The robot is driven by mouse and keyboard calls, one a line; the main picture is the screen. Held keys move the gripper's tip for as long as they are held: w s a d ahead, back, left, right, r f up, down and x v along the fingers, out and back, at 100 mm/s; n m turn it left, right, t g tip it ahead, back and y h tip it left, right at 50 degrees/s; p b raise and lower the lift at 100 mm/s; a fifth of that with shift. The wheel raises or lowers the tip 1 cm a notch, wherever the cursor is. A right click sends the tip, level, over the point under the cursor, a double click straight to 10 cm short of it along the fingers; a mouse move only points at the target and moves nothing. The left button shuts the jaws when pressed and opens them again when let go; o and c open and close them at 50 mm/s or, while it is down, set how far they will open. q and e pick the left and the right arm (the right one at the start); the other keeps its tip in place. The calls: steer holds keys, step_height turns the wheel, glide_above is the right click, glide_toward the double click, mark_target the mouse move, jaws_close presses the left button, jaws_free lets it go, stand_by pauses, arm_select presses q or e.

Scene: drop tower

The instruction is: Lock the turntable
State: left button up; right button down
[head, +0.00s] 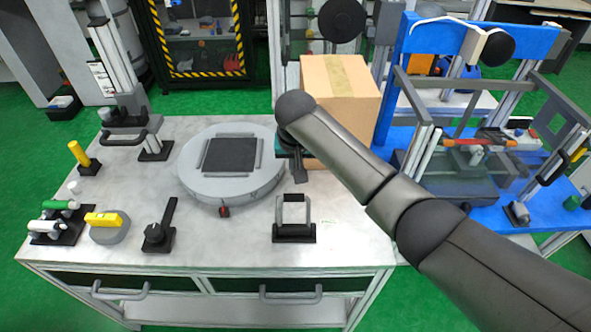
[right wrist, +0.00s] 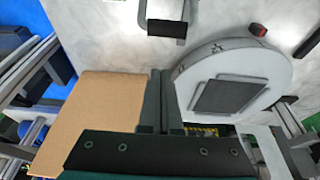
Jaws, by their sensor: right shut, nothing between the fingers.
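The turntable (head: 193,172) is a round grey disc on the white workbench, with a dark square pad (head: 230,155) on top. A small red knob (head: 224,211) sits at its front edge. My left gripper is not in view.
A cardboard box (head: 345,85) stands right behind my right gripper. The bench between turntable and bracket is clear.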

steer(key=shift+s+f+b, duration=0.25)
steer(key=shift+f, duration=0.65)
steer(key=shift+s+f+b, duration=0.2)
steer(key=shift+s+f, duration=0.1)
steer(key=shift+f, duration=0.6)
steer(key=shift+s+f+b, duration=0.25)
steer(key=shift+f, duration=0.65)
